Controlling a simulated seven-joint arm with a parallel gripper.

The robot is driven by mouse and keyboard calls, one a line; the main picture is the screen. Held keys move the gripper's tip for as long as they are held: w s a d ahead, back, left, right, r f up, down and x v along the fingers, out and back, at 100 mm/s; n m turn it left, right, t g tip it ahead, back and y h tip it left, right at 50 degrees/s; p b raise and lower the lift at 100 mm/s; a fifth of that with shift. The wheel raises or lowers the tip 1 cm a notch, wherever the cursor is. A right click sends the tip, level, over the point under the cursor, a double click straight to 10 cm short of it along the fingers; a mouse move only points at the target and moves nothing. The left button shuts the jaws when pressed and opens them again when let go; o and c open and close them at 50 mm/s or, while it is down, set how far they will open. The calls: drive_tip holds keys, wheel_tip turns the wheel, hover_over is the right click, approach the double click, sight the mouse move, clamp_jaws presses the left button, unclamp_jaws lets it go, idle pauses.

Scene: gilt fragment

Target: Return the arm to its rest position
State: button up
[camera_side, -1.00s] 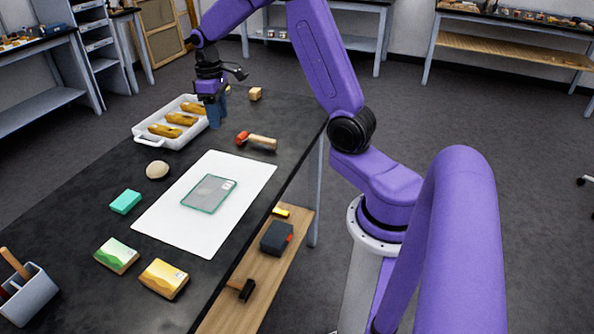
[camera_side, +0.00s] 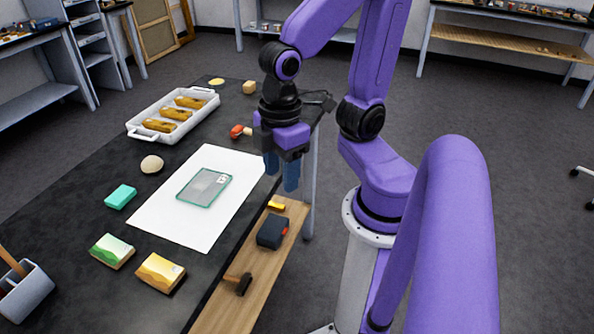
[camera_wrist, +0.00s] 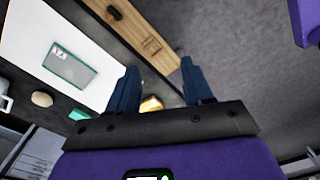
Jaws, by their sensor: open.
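My gripper (camera_side: 281,172) is open and empty, with its blue fingers pointing down over the right edge of the black table (camera_side: 75,275). In the wrist view the two fingers (camera_wrist: 158,85) stand apart with nothing between them. The white tray (camera_side: 133,128) holds three golden-brown pieces (camera_side: 175,113) at the back left of the table. My arm's upper links rise above the gripper and hide part of the room behind.
A glass plate (camera_side: 204,187) lies on a white sheet (camera_side: 160,222). A red-headed tool (camera_side: 237,131) lies close behind my gripper, partly hidden. Open floor (camera_side: 330,200) lies right of the table.

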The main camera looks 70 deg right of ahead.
drive_tip(key=s, duration=0.3)
drive_tip(key=shift+d+f+n, duration=0.2)
drive_tip(key=shift+d+n, duration=0.1)
drive_tip(key=shift+n, duration=0.1)
drive_tip(key=shift+w, duration=0.1)
idle(1.0)
